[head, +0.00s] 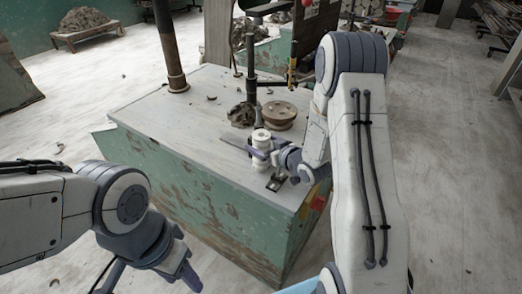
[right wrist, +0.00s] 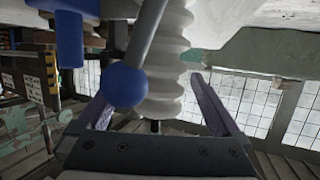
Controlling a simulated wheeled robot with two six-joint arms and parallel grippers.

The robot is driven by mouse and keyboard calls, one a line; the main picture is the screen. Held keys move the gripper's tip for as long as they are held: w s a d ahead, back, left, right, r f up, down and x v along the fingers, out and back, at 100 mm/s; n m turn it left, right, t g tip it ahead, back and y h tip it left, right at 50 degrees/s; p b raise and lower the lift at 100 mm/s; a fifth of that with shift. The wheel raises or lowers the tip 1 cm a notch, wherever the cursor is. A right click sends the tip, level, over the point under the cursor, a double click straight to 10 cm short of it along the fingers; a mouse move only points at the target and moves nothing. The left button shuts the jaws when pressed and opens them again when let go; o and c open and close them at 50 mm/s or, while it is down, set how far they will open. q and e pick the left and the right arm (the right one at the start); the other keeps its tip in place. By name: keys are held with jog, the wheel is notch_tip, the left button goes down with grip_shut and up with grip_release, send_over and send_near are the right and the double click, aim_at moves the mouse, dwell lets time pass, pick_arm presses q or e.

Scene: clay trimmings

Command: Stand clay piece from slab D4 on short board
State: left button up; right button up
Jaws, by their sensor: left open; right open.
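My right gripper (head: 250,149) is open above the near right part of the bench top, beside a white ribbed upright object (head: 262,158). In the right wrist view the open fingers (right wrist: 150,92) lie on either side of the white ribbed object (right wrist: 166,70) in the picture; I cannot tell whether they touch it. My left gripper (head: 150,277) is open and low in front of the bench, apart from everything on it. I cannot single out the clay piece from slab D4 or the short board; the right arm hides part of the bench.
The green workbench (head: 165,117) has a mostly bare grey top at its left. A dark clay lump (head: 241,115), a round brown disc (head: 279,114) and a dark post (head: 251,60) stand towards its back right. A rusty pole (head: 167,45) rises at its back left edge.

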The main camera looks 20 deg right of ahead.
jog(key=shift+w+a+f, duration=0.1)
jog(key=shift+w+f, duration=0.05)
jog(key=shift+w, duration=0.3)
jog(key=shift+c, duration=0.3)
jog(key=c, duration=1.5)
grip_shut()
